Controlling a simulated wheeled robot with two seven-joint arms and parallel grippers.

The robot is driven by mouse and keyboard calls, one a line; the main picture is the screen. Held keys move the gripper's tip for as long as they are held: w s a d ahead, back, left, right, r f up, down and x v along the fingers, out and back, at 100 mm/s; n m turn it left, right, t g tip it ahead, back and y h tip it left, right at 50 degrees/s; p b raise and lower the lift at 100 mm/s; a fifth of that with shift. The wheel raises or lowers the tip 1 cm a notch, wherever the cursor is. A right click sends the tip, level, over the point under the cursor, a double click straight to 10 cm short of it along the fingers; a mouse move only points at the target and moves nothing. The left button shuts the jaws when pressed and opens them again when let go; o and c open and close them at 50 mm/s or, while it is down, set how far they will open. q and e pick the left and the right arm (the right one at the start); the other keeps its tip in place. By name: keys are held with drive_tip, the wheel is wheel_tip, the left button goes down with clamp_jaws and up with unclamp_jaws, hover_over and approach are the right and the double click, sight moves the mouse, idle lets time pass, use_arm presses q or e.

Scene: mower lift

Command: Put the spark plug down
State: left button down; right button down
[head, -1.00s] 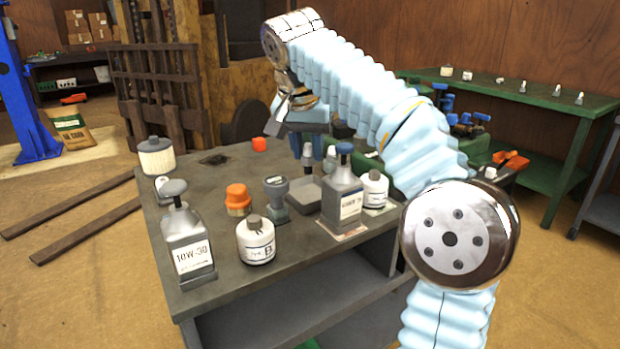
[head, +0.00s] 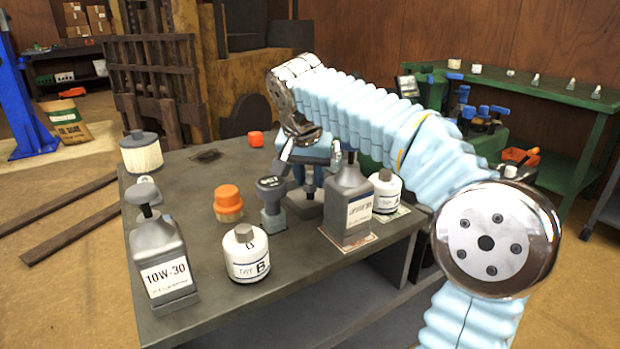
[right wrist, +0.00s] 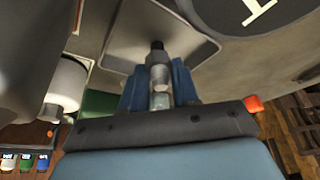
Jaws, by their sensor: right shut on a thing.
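My right gripper (head: 308,180) hangs over the workbench (head: 190,200), pointing down at a small grey tray (head: 300,207). In the right wrist view its blue fingers (right wrist: 158,88) are shut on the spark plug (right wrist: 159,74), a grey metal piece with a dark tip. The tray (right wrist: 122,42) lies just beyond that tip in this view. I cannot tell whether the tip touches the tray. In the head view the gripper and a bottle hide much of the tray and nearly all of the plug. My left gripper is not in view.
Close around the tray stand a dark-topped stamp-like piece (head: 272,205), a tall grey bottle (head: 347,205) and a white bottle (head: 385,192). Nearer are a white Tray B bottle (head: 245,256), an orange-capped jar (head: 228,204) and the 10W-30 bottle (head: 160,260).

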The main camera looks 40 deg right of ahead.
drive_tip(key=c, duration=1.3)
unclamp_jaws()
drive_tip(key=shift+f, duration=0.15)
drive_tip(key=o, duration=0.5)
drive_tip(key=shift+r, duration=0.3)
drive_tip(key=p+v, duration=0.2)
drive_tip(key=v, duration=0.9)
drive_tip(key=shift+s+a+r+p, duration=0.1)
drive_tip(key=shift+a+r+p, duration=0.15)
drive_tip(key=shift+r+p, duration=0.15)
